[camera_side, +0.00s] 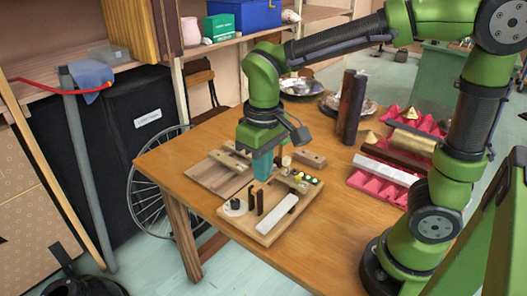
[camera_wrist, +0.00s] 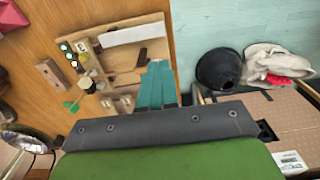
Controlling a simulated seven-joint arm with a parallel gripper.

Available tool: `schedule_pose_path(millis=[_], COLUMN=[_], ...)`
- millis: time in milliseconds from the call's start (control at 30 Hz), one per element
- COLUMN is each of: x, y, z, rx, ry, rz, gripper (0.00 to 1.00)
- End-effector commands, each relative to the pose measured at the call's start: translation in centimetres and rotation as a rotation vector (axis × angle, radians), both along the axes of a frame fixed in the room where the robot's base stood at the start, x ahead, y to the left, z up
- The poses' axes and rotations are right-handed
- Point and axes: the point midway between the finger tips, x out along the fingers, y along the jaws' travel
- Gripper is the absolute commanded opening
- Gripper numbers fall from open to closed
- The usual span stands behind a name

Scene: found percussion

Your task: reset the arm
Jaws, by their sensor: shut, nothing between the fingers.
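My gripper (camera_side: 262,180) is over the wooden table, pointing down above a wooden board with small parts (camera_side: 262,234). Its teal fingers are shut and hold nothing. In the wrist view the gripper fingers (camera_wrist: 158,70) show over the same board (camera_wrist: 122,77). The board carries a white bar (camera_side: 277,213), a round white piece, dark upright pieces and a row of small coloured knobs (camera_side: 307,179). From these views I cannot tell whether the fingertips touch any part of the board.
A second wooden board (camera_side: 205,178) lies behind to the left. Dark upright cylinders (camera_side: 350,110), metal bowls (camera_side: 300,88) and pink foam pads holding bars (camera_side: 372,183) stand farther right. A grey pole (camera_side: 85,165) and a bicycle wheel (camera_side: 143,200) are off the table's left side.

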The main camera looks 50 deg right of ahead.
Motion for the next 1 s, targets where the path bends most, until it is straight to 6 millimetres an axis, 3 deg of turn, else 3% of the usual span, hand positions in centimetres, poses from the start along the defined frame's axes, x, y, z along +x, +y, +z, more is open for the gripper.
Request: schedule_pose_path(millis=[100, 600, 1000], x=[-0.9, -6.2, -6.5], y=[-0.3, -5.9, -6.6], z=[-0.3, 4.2, 5.0], rx=[0.051, 0.281, 0.282], ry=[-0.056, -0.532, -0.57], rz=[-0.023, -0.323, -0.345], gripper=[0.0, 0.0, 0.0])
